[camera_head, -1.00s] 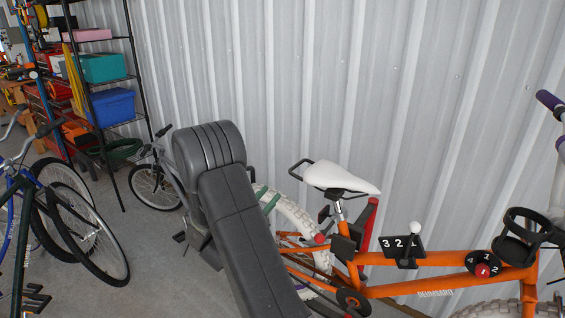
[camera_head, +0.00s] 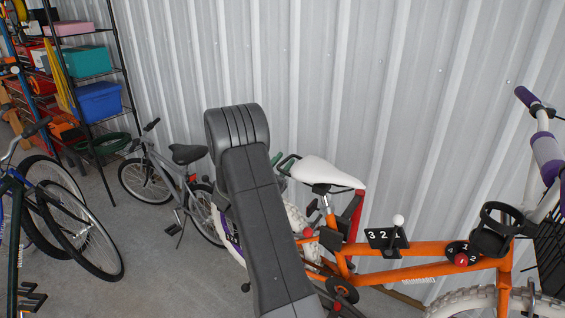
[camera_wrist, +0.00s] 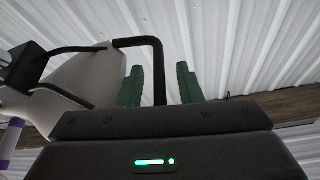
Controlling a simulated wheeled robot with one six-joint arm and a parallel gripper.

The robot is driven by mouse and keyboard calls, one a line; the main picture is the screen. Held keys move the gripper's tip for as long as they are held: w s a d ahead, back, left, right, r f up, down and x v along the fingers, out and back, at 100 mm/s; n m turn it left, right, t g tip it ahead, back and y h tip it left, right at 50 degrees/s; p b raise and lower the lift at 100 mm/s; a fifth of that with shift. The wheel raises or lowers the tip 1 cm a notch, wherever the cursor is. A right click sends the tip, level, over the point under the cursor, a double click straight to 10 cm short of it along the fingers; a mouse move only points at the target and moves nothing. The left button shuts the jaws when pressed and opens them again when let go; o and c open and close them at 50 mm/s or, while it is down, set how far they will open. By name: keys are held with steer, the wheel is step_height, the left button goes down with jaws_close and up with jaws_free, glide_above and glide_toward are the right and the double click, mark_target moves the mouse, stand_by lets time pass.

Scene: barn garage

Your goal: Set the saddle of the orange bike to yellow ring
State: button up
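The orange bike (camera_head: 430,248) stands on the right by the wall. Its white saddle (camera_head: 332,173) is on the seat post (camera_head: 325,200), and it also shows at the left in the wrist view (camera_wrist: 75,82). A black bar handle (camera_wrist: 158,65) extends from the rear of the saddle. My gripper (camera_wrist: 160,85) has green fingers apart, with the handle's bar in the gap between them and room on both sides. In the head view my gripper (camera_head: 283,161) is at the saddle's rear, partly behind my arm. I cannot make out a yellow ring.
A red lever (camera_head: 355,215) stands beside the seat post. A black 3-2-1 shifter (camera_head: 387,238) with a white knob sits on the top tube. A small grey bike (camera_head: 170,185), dark bikes (camera_head: 65,215) and a shelf rack (camera_head: 95,70) are at left. The corrugated wall (camera_head: 350,70) is close behind.

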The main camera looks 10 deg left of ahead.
jaws_close()
step_height(320, 180, up, 6)
steer(key=a+b, duration=0.1)
steer(key=a, duration=0.1)
steer(key=shift+w+b, duration=0.3)
steer(key=shift+w, duration=0.05)
jaws_free()
steer(key=shift+f, duration=0.1)
